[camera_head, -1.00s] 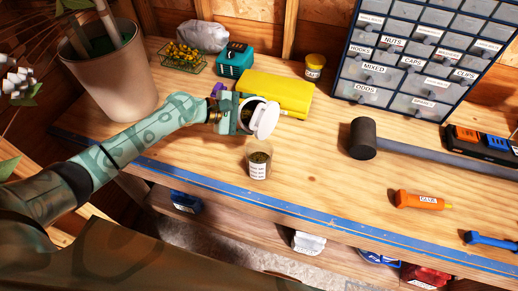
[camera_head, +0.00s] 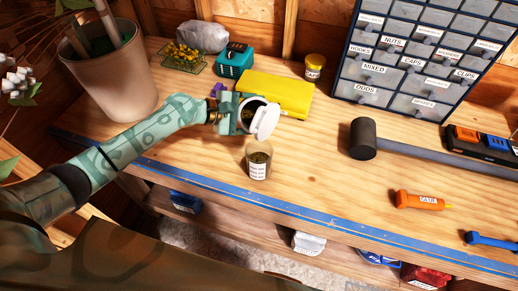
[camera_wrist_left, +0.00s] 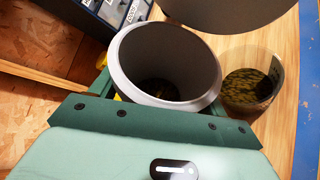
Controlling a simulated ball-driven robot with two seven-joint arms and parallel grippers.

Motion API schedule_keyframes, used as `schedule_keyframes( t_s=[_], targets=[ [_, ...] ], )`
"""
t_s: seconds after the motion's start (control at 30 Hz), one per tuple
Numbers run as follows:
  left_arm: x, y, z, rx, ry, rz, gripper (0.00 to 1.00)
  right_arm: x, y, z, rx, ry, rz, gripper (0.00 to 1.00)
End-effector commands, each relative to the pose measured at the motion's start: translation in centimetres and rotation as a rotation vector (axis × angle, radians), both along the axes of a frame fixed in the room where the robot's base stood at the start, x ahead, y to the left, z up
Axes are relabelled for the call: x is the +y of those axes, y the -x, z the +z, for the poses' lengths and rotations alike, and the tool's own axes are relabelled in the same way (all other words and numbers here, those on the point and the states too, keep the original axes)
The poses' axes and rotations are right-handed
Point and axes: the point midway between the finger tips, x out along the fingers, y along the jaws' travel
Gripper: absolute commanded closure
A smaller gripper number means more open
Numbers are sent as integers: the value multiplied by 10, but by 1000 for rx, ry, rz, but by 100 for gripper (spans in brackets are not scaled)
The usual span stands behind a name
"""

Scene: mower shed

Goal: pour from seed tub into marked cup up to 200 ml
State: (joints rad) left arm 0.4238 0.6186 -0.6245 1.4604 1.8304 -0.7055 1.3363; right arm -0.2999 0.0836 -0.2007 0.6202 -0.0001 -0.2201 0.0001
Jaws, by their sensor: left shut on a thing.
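My left gripper (camera_head: 232,112) is shut on the seed tub (camera_wrist_left: 128,62), a pale grey tub with a round white lid (camera_head: 265,121) swung open. The tub is tilted, its mouth facing the cup side, and it is held above and just behind the marked cup. In the left wrist view its inside is mostly bare grey, with dark shadow or contents low down. The clear marked cup (camera_head: 258,170) stands upright on the bench and holds dark green-brown seeds, which also show in the left wrist view (camera_wrist_left: 248,86). Its label marks are too small to read. No falling stream is visible.
A yellow case (camera_head: 278,92) lies behind the tub, with a teal box (camera_head: 235,60) and a yellow-lidded jar (camera_head: 314,68) farther back. A mallet (camera_head: 363,139) and an orange glue tube (camera_head: 418,201) lie to the right. Bench around the cup's right is clear.

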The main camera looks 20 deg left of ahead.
Motion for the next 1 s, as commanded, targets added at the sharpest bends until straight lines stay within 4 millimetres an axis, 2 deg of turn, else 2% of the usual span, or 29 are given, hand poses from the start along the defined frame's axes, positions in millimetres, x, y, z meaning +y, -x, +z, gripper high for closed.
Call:
schedule_keyframes(
  t_s=[1.0],
  targets=[
    [0, 0, 4, -56, -25, 0, 75, 5, 0, -2, 0, -7, -3, 64]
  ],
)
